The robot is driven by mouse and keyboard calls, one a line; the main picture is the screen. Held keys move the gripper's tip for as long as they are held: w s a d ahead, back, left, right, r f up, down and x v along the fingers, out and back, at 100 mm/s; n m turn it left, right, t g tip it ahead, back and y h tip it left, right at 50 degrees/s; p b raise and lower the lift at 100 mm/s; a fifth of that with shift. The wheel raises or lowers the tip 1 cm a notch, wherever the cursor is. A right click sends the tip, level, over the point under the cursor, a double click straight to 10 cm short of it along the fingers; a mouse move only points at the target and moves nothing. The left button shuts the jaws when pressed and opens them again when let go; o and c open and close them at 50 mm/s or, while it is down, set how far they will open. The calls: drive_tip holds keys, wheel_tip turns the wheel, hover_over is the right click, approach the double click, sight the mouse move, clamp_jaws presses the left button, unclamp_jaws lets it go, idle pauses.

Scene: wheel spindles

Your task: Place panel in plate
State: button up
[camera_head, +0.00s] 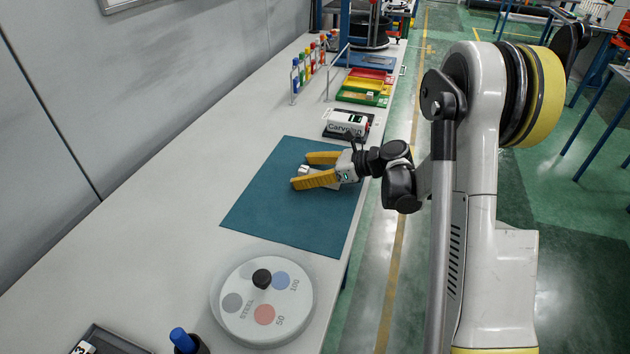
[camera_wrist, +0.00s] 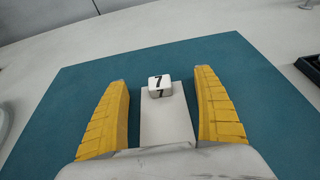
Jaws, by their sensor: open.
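My gripper (camera_head: 302,171) is open above the teal mat (camera_head: 262,208), its two yellow fingers spread apart. In the wrist view my gripper (camera_wrist: 161,80) has a small white block (camera_wrist: 160,85) marked 7 between its fingertips, with a gap on both sides. A flat pale strip (camera_wrist: 166,122) lies behind the block, between the fingers; I cannot tell whether it is the panel or how it joins the block. The white block also shows in the head view (camera_head: 304,168). I cannot tell for certain which thing is the plate.
A round grey turntable-like disc (camera_head: 240,314) with coloured spots stands near the front. A white box (camera_head: 345,121) sits on a dark tray beyond the mat. A dark tray (camera_head: 118,343) and a blue-capped item (camera_head: 180,338) are at the bottom left.

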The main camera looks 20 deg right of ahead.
drive_tip(key=shift+r, duration=0.1)
drive_tip(key=shift+s, duration=0.1)
clamp_jaws()
drive_tip(key=shift+r, duration=0.1)
